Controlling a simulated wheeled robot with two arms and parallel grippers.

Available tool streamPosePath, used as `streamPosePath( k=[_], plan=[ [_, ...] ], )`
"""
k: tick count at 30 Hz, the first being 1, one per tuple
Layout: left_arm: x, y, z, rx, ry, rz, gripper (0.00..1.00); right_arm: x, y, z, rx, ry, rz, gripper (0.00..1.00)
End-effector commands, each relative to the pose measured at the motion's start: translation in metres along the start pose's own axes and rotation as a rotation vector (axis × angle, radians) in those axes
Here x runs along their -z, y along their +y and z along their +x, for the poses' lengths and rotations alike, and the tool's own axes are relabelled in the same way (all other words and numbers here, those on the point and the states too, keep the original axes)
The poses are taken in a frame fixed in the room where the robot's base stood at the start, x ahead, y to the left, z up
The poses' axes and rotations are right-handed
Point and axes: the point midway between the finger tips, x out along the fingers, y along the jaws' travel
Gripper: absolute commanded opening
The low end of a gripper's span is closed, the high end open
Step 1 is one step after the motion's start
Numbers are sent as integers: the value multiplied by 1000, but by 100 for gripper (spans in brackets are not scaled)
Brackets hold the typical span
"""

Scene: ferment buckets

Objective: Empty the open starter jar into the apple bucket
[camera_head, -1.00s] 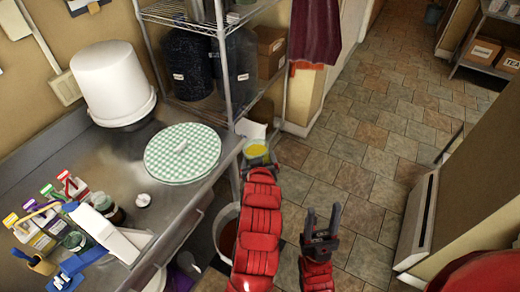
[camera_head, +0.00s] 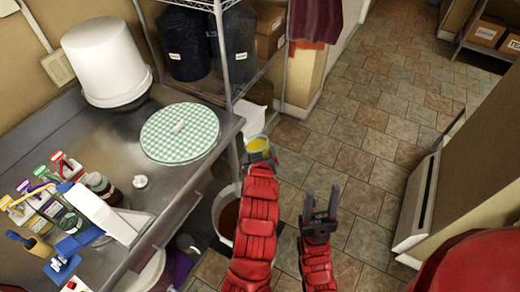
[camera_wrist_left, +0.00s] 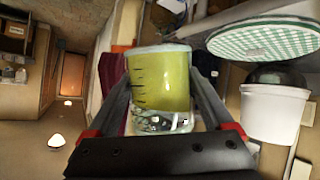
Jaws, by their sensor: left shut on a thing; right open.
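My left gripper (camera_head: 260,156) is shut on a clear jar (camera_wrist_left: 162,80) with yellow-green contents and dark marks on its side; its yellow top (camera_head: 257,144) shows in the head view. The jar is held in the air beyond the counter's edge. An open white bucket (camera_head: 217,222) with reddish-brown contents stands low beside the counter, below and left of the jar, partly hidden by my left arm. Another bucket (camera_head: 150,270) with something purple by it is partly hidden under the counter. I cannot read which one is apple. My right gripper (camera_head: 319,212) is open and empty over the floor.
The steel counter (camera_head: 110,150) holds an upturned white bucket (camera_head: 110,62), a green checkered round cover (camera_head: 180,140) and several small labelled packets and jars at left. A wire shelf (camera_head: 228,45) stands behind.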

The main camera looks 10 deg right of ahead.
Motion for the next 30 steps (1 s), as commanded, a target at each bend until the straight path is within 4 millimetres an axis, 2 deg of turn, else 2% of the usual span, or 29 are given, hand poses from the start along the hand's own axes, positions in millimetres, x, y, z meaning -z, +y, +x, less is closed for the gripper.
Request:
streamPosePath(
  k=[25,30],
  plan=[
    [-70,-17,43,-18,-29,-41,0,-6,-2,-34,0,0,0,50],
    [-68,-16,42,-18,-28,-41,0,-5,-2,-32,0,0,0,50]
  ],
)
